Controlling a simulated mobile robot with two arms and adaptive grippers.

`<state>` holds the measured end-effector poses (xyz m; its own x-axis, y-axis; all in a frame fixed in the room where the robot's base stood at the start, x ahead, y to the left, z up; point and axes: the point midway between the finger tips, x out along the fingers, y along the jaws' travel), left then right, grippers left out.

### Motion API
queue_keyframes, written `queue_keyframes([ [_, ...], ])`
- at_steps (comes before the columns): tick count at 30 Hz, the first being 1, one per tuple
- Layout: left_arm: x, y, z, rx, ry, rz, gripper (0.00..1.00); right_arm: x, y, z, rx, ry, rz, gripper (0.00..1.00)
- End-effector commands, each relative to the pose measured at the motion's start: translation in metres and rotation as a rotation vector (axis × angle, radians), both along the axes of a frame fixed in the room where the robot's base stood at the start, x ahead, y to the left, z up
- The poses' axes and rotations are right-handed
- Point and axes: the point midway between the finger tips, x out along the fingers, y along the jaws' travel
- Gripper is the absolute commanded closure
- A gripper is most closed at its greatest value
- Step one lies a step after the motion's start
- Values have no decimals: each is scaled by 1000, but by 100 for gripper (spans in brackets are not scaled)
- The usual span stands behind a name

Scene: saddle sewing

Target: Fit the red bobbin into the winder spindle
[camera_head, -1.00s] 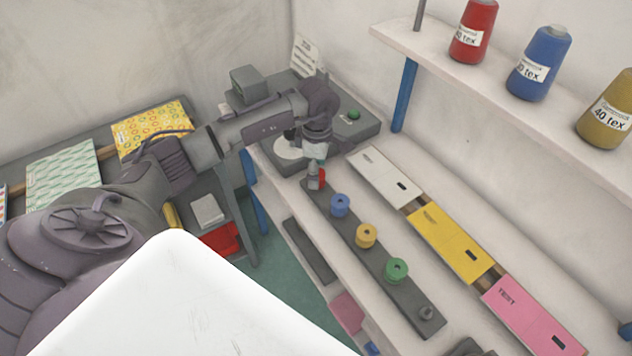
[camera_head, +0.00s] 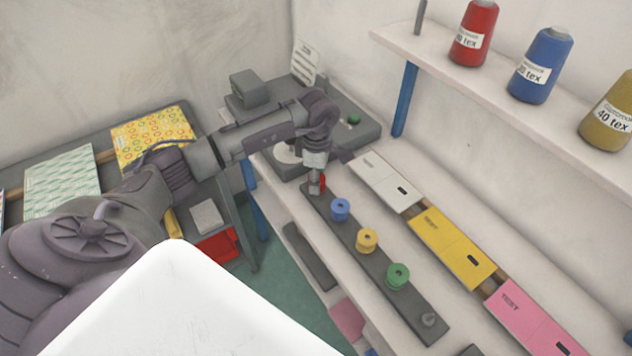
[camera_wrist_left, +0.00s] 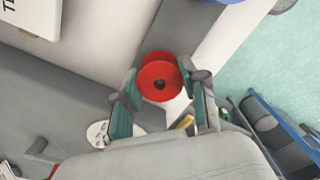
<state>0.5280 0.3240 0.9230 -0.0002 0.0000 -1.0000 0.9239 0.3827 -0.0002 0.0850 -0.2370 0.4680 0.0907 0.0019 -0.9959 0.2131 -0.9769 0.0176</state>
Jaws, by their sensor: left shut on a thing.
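The red bobbin (camera_head: 320,184) is at the far end of the dark bobbin rack (camera_head: 381,283). My left gripper (camera_head: 317,188) points down there, shut on it. In the left wrist view the red bobbin (camera_wrist_left: 160,78) sits between the two fingers of the left gripper (camera_wrist_left: 163,90), its centre hole facing the camera. I cannot tell whether it still rests on the rack. The grey winder (camera_head: 365,128), with a green button, stands behind; my arm covers part of it. I cannot make out its spindle. My right gripper is not in view.
Blue (camera_head: 340,209), yellow (camera_head: 366,240) and green (camera_head: 398,276) bobbins stand along the rack, with a bare peg (camera_head: 430,319) at the near end. White (camera_head: 385,180), yellow (camera_head: 452,248) and pink (camera_head: 532,317) boxes line the right side. Thread cones stand on the shelf above.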

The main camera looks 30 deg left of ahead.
Motion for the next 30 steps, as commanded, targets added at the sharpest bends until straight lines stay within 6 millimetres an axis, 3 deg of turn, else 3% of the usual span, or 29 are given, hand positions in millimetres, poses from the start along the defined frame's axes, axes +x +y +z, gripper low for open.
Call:
queue_keyframes([
  [30,0,0,27,0,-1,0,99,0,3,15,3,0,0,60],
])
